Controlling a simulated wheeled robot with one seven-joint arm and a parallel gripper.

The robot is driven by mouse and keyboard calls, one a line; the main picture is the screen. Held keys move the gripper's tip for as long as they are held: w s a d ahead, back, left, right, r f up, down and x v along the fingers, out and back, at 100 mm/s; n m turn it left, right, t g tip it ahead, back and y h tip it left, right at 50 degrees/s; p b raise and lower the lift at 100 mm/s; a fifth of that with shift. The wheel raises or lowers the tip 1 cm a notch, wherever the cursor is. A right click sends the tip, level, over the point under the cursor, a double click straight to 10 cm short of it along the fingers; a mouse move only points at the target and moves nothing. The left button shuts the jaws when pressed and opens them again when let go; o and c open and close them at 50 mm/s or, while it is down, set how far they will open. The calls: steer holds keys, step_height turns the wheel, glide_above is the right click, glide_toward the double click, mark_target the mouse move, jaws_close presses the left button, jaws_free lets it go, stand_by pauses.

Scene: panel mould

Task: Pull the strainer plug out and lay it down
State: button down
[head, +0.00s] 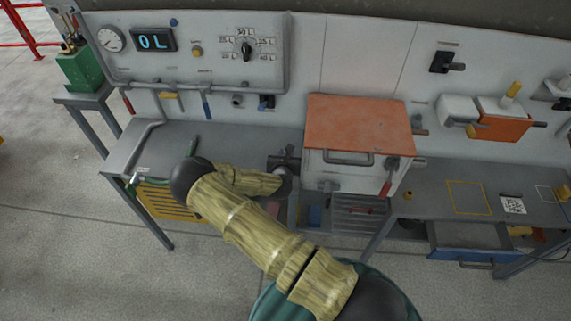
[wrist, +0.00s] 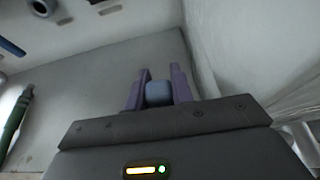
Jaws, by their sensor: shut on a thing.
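My gripper (wrist: 158,92) shows in the wrist view with two purple fingers, shut on a small rounded blue-grey piece. I take this piece to be the strainer plug (wrist: 158,94); only its near end shows between the fingers. Whether its far end is still seated in anything is hidden. In the head view my arm reaches over the grey bench, and its end is at the left side of the orange-topped box (head: 358,122). The plug cannot be made out there.
A dial panel (head: 200,55) is on the wall above. At right, a table has a bare yellow-outlined square (head: 469,197) and a marked white card (head: 512,204).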

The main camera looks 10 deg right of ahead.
steer(key=shift+r+p, duration=1.6)
steer(key=shift+r, duration=1.4)
step_height(320, 180, up, 4)
steer(key=shift+f+p, duration=0.1)
steer(key=shift+p, duration=1)
steer(key=s+f+n+y+b, duration=0.3)
steer(key=s+f+b, duration=0.4)
steer(key=s+f, duration=0.5)
steer(key=s+y, duration=0.1)
steer(key=s, duration=0.2)
steer(key=shift+f+n+t, duration=0.15)
steer(key=shift+n+t, duration=0.15)
steer(key=shift+t, duration=0.1)
